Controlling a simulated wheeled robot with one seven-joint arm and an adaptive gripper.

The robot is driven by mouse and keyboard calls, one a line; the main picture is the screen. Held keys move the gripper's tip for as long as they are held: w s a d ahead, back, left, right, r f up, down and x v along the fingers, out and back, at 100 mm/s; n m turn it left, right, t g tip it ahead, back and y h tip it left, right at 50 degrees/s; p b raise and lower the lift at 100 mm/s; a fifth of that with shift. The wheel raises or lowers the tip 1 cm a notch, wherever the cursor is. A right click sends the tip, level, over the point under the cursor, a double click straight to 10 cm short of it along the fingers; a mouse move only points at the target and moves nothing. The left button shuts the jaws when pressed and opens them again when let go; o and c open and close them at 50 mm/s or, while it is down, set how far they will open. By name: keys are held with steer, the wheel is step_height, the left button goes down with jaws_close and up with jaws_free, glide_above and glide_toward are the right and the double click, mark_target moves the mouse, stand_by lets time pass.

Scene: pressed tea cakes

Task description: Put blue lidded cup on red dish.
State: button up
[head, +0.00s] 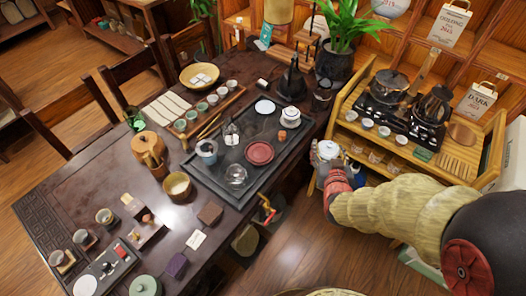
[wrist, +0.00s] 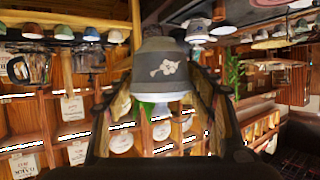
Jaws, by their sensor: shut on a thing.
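My gripper (head: 326,163) is to the right of the dark tea tray, over the gap between the table and the shelf. It is shut on a grey cup with a pale top (head: 327,149). In the wrist view this grey cup (wrist: 163,72) sits between both fingers, with a white flower motif on its dark band; its colour looks grey, not clearly blue. The red dish (head: 259,153) lies flat and empty on the tray, left of my gripper. A bluish cup (head: 207,150) stands on the tray's left part; I cannot tell whether it has a lid.
A wooden shelf (head: 400,169) with pots and cups stands close on the right. A potted plant (head: 335,62) rises behind.

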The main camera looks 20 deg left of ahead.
steer(key=s+a+r+n+y, duration=0.1)
steer(key=s+a, duration=0.2)
steer(key=a, duration=0.3)
steer(key=s+a+r+n+y+p, duration=0.1)
steer(key=s+a, duration=0.1)
steer(key=a, duration=0.3)
steer(key=s+a+r+n+y, duration=0.1)
steer(key=s+a, duration=0.2)
steer(key=a, duration=0.3)
steer(key=b, duration=0.5)
glide_above(260, 152)
steer(key=shift+g, duration=0.4)
steer(key=f, duration=0.9)
steer(key=shift+s+d+f, duration=0.1)
steer(key=shift+s+f, duration=0.05)
steer(key=shift+s, duration=0.15)
steer(key=shift+w+f+b, duration=0.2)
steer(key=shift+f+b, duration=0.4)
steer(key=shift+f, duration=1.2)
steer(key=shift+f, duration=0.2)
steer(key=o, duration=1.2)
steer(key=shift+r, duration=0.1)
